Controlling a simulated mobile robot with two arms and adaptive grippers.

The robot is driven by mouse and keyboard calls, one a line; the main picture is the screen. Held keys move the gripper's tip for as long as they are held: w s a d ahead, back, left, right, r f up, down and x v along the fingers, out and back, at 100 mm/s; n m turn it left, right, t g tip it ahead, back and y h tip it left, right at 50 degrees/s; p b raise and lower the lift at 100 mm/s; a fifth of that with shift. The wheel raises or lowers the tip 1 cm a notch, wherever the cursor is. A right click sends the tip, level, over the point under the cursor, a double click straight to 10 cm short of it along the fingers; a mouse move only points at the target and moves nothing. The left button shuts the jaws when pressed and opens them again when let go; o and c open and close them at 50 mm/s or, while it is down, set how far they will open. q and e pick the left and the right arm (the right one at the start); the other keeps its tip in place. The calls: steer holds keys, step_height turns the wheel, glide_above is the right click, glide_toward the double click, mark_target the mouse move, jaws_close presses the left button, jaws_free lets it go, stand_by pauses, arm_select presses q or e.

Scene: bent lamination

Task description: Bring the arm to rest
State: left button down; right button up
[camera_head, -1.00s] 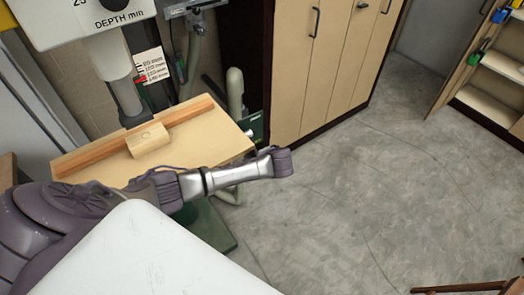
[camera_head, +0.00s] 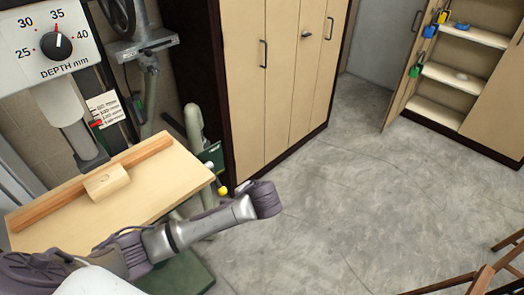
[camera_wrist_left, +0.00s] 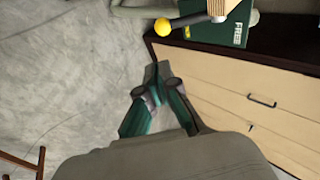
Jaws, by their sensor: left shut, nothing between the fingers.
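My left arm reaches in from the lower left in the head view, past the front of the machine's wooden table. Its outer end hangs over the floor in front of the cabinet; the fingers cannot be made out there. In the left wrist view my left gripper (camera_wrist_left: 157,78) has its dark and green fingers drawn together at the tips, with nothing between them. It points past the light cabinet, over the grey floor. My right gripper is in neither view.
The machine's wooden table (camera_head: 55,235) carries a fence and a small wood block (camera_head: 106,182). A depth dial (camera_head: 56,45) stands above. A lever with a yellow knob (camera_wrist_left: 163,27) is near my arm. Cabinets (camera_head: 265,80) stand behind; a wooden chair (camera_head: 480,280) is lower right. Floor (camera_head: 350,190) between is clear.

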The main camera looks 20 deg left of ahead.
arm_select(q)
steer(key=s+f+g+h+b, duration=0.1)
steer(key=s+f, duration=0.4)
steer(key=f, duration=0.5)
steer(key=s+f+g+h, duration=0.15)
steer(key=s+f, duration=0.25)
steer(key=f, duration=0.6)
steer(key=s+f+h+b, duration=0.15)
steer(key=s+f, duration=0.35)
steer(key=f, duration=0.5)
steer(key=s+d+f+n+h, duration=0.1)
steer(key=s+f, duration=0.4)
steer(key=s, duration=0.5)
steer(key=s+d+f+n+g+h, duration=0.1)
steer(key=s+f, duration=0.4)
steer(key=s, duration=0.5)
steer(key=s+d+f+n+g+b, duration=0.1)
steer(key=s+f, duration=0.4)
steer(key=s, duration=0.6)
steer(key=shift+d+f+h, duration=0.2)
steer(key=shift+d+h, duration=0.05)
steer(key=shift+h, duration=0.15)
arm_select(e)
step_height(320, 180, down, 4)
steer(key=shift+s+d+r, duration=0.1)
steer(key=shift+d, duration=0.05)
